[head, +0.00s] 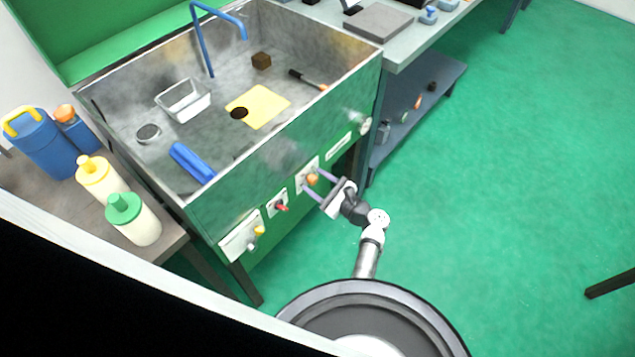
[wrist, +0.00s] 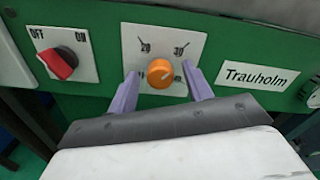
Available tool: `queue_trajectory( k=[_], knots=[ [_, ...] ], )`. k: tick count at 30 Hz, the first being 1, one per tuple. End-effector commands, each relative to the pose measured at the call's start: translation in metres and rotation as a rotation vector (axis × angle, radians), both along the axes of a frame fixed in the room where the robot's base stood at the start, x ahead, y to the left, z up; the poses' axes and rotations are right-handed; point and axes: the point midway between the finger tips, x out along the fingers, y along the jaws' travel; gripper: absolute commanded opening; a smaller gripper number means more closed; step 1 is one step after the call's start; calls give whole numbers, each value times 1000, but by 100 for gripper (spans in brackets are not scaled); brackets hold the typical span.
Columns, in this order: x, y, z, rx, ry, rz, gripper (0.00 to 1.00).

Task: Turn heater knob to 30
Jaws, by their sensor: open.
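The heater knob (wrist: 160,74) is round and orange, on a pale square dial plate (wrist: 140,42) with printed numbers; 20 shows at its upper left and 30 at its upper right. Lower marks are partly hidden, and I cannot clearly tell which mark the knob points to. My gripper (wrist: 161,80) is open, with one purple finger on each side of the knob. Gaps show between the fingers and the knob. In the head view the orange knob (head: 312,180) is on the green front of the sink unit, with my gripper (head: 313,184) in front of it.
A yellow knob (head: 259,231) sits farther left.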

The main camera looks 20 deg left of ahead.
Motion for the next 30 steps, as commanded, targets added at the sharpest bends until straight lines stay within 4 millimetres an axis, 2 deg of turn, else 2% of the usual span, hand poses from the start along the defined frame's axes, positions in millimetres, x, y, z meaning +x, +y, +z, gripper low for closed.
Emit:
queue_trajectory(
  k=[5, 18, 24, 30],
  knots=[
    [-6, -19, -3, 0, 1, -4, 50],
    [-39, -108, -2, -1, -1, -4, 50],
    [-46, -126, -1, 0, 1, -2, 50],
    [-47, -129, 0, -1, 1, 0, 50]
  ],
)
